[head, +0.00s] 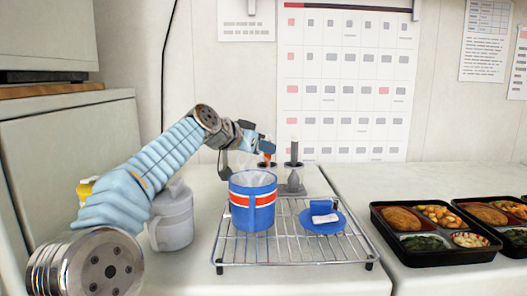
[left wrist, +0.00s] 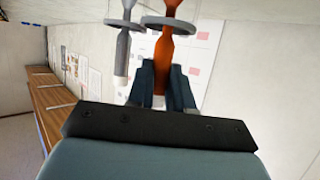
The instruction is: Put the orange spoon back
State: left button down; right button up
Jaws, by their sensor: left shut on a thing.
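My left gripper (head: 266,146) is at the utensil stand behind the blue cup. It is shut on the orange spoon (left wrist: 167,46), whose upper part is between the fingers (left wrist: 165,88) in the left wrist view. Only a small orange bit (head: 267,157) shows in the head view. A grey ring (left wrist: 150,21) of the stand appears around the spoon in the left wrist view. The stand (head: 292,183) is grey, and a grey utensil (head: 294,150) hangs upright in its other ring. My right gripper is not in view.
A blue cup with orange and white stripes (head: 240,212) and a blue saucer (head: 338,225) with a small blue-and-white item stand on a wire rack (head: 290,256). A grey lidded jug (head: 174,222) is beside my left arm. Black bento trays (head: 405,256) are at the right.

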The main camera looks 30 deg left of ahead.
pick_arm(q)
jog(key=shift+f, duration=0.2)
jog(key=c, duration=1)
grip_release()
jog(key=shift+r, duration=0.1)
jog(key=b+v, duration=0.1)
jog(key=v, duration=1.1)
jog(key=shift+r, duration=0.1)
